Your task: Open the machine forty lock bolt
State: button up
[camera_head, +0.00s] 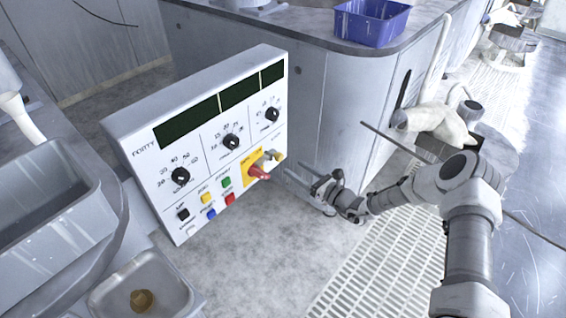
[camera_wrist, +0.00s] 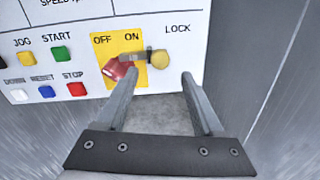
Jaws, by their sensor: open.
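The machine control panel labelled "FORTY" (camera_head: 205,145) stands at the left centre in the head view. Near its lower right corner is a yellow plate with a red switch handle (camera_head: 259,172), also visible in the wrist view (camera_wrist: 118,70). A brass lock bolt with a round knob (camera_wrist: 159,59) lies across the OFF/ON plate beside the LOCK label, close to the red handle; it also shows small in the head view (camera_head: 276,156). My gripper (camera_head: 300,176) is open and empty, its fingers (camera_wrist: 160,84) apart on either side below the knob, not touching it.
Black, white, yellow, green, blue and red buttons (camera_wrist: 60,54) sit left of the switch. Three dials (camera_head: 231,141) are above. A blue bin (camera_head: 370,22) stands on the counter behind. A metal tray (camera_head: 142,284) is at lower left. Floor below the panel is clear.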

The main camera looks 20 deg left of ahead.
aim_at(281, 159)
jog(key=b+x, duration=0.1)
jog(key=x, duration=0.5)
jog(key=shift+w+a, duration=0.2)
jog(key=shift+a, duration=0.2)
grip_shut()
dwell(1.0)
